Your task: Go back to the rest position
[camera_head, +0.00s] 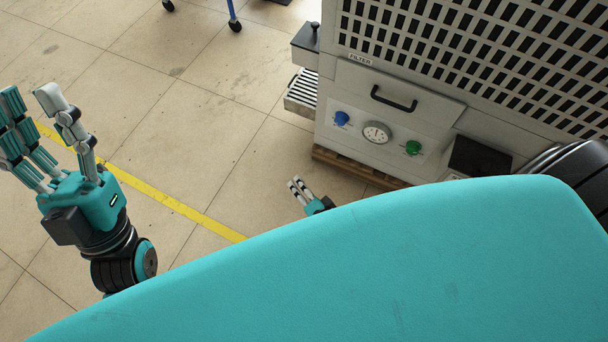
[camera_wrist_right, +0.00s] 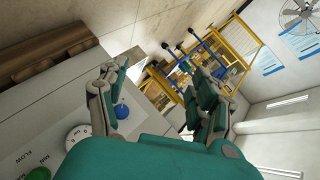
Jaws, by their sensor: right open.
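My left gripper (camera_head: 30,98) is large at the left of the head view. Its teal and grey fingers point up, spread apart, with nothing between them, over bare floor. My right gripper (camera_head: 298,188) shows only as small pale fingertips past the edge of a teal cover, in front of the heater (camera_head: 340,105). In the right wrist view its fingers (camera_wrist_right: 155,88) stand wide apart and empty. The heater's panel, with a blue knob (camera_wrist_right: 122,111) and a round gauge (camera_wrist_right: 78,133), lies to their left there. No contact with it is visible.
The heater front carries a black drawer handle (camera_head: 393,98), a blue knob (camera_head: 341,118), a gauge (camera_head: 376,132) and a green knob (camera_head: 413,147). Tiled floor with a yellow line (camera_head: 175,204) lies open to the left. A yellow frame (camera_wrist_right: 240,45) stands farther off.

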